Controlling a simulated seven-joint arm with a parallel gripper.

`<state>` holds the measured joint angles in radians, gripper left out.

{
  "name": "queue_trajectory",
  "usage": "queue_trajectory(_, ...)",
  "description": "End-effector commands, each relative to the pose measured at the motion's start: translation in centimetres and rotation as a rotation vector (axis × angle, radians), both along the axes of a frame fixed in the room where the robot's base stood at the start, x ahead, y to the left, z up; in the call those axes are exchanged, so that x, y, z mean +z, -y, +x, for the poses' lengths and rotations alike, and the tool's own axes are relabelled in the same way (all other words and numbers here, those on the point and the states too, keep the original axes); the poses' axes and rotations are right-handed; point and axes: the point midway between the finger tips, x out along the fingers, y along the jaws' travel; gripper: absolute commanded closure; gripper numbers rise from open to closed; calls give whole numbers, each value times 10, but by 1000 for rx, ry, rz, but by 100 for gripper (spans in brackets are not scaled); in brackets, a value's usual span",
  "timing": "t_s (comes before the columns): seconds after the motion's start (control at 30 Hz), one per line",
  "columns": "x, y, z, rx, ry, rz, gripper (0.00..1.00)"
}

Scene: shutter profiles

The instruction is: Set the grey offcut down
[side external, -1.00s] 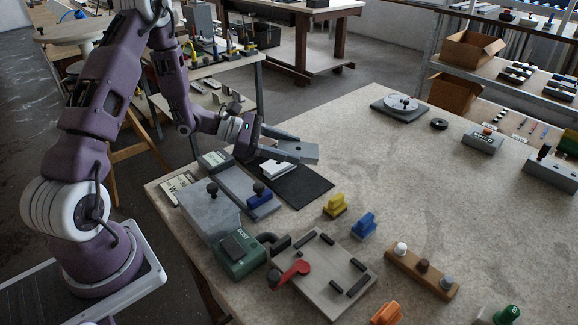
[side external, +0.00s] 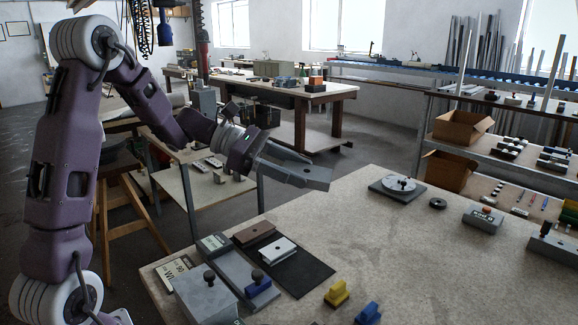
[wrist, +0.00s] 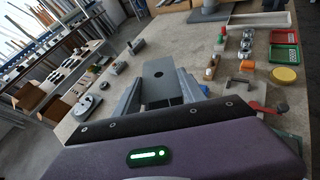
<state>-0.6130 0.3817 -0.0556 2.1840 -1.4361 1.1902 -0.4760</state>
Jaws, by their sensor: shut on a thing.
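My gripper (side external: 292,172) is shut on the grey offcut (side external: 314,178), a flat grey piece. It is held in the air above the back-left part of the table, clear of the surface. In the wrist view the offcut (wrist: 158,84) sticks out ahead between the fingers, with a dark round hole in its face. The black mat (side external: 309,276) lies below on the table. A white-silver piece (side external: 278,250) and a brown piece (side external: 254,233) lie on it.
A grey rail with a blue knobbed block (side external: 258,285) lies left of the mat. Yellow (side external: 338,292) and blue (side external: 368,313) pieces stand front right. A round dial on a plate (side external: 398,186) and a black ring (side external: 438,203) lie farther back. The middle of the table is bare.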

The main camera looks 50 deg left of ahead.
Motion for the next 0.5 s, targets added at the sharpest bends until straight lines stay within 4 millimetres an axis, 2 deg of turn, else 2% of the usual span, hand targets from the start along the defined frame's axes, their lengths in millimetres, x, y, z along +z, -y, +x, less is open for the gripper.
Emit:
queue_trajectory(0.17, -21, 36, -21, -232, -4, -10, 99)
queue_trajectory(0.27, -36, 59, -40, -415, -8, -17, 99)
queue_trajectory(0.37, -54, 78, -64, -637, -13, -24, 99)
queue_trajectory(0.5, -83, 96, -106, -1034, -27, -33, 99)
